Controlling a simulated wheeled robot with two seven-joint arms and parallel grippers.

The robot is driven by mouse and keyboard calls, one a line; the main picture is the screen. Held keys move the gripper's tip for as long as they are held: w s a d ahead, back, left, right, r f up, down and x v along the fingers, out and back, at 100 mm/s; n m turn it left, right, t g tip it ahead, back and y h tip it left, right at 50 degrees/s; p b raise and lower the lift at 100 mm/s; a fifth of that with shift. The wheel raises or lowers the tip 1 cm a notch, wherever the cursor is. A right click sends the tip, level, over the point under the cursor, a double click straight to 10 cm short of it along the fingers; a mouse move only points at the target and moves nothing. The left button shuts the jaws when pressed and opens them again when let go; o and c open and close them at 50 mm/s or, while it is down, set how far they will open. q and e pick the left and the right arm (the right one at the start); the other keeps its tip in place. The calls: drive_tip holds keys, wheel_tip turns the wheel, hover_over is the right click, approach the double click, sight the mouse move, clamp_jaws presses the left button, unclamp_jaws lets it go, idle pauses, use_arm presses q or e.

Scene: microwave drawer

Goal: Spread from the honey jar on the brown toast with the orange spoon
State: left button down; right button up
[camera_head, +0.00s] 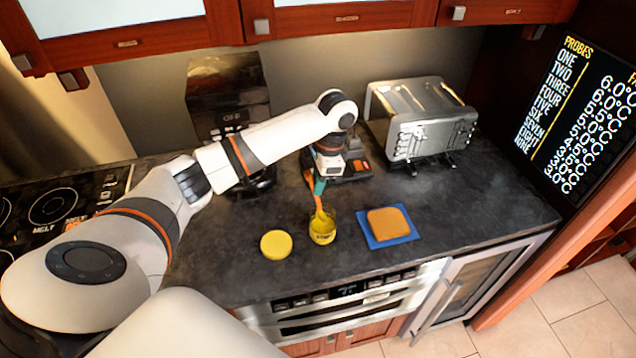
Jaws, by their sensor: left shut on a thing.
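The yellow honey jar (322,235) stands open on the dark counter. The orange spoon (318,205) is steeply upright, with its lower end at or in the jar's mouth; its tip is hidden. My left gripper (316,182) is shut on the spoon's upper part, above the jar. The brown toast (389,222) lies flat on a blue mat (373,241) to the right of the jar. My right gripper is not in view.
A round yellow lid (276,245) lies left of the jar. A silver toaster (420,118) stands at the back right and a coffee machine (228,100) at the back left. A stove (60,205) is at far left. The counter right of the toast is clear.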

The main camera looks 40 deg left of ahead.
use_arm(q)
drive_tip(key=shift+r, duration=3)
